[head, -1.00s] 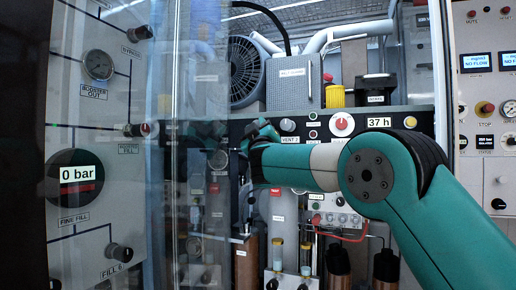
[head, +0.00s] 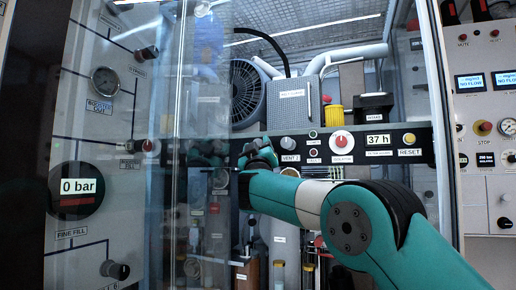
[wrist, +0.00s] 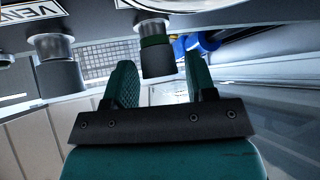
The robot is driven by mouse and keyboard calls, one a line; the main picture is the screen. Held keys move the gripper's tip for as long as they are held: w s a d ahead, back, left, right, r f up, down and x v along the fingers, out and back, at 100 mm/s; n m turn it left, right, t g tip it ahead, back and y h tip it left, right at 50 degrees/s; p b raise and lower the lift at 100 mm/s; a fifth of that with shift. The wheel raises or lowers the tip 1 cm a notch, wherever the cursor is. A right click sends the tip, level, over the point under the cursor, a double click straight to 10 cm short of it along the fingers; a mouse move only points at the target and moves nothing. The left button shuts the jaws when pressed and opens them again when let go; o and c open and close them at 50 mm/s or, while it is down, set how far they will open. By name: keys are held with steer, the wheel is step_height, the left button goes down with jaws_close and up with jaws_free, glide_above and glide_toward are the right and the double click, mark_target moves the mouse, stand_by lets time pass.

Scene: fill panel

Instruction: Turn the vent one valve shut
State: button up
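My gripper (head: 260,152) is at the black panel strip, just left of the VENT 2 knob (head: 288,144). In the head view it hides what is behind it, including any vent one label. In the wrist view, the two green fingers of my gripper (wrist: 160,78) stand apart. A grey knob with a dark green band (wrist: 157,58), probably the vent one valve, shows between and just beyond them. Slim gaps show beside it, and contact cannot be made out. A second grey knob (wrist: 60,65) is at the left, near a partly cut-off, upside-down "VEN" label (wrist: 50,14).
A clear door panel (head: 190,100) stands left of my gripper. Further right on the strip are the isolator knob (head: 341,141), the 37 h display (head: 378,140) and a yellow reset button (head: 409,139). Cylinders and fittings stand below. A blue part (wrist: 200,42) shows in the wrist view.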

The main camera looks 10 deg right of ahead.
steer(key=shift+o, duration=0.4)
steer(key=b+v, duration=0.8)
steer(key=v, duration=0.9)
steer(key=shift+s+b, duration=0.25)
steer(key=shift+b, duration=0.05)
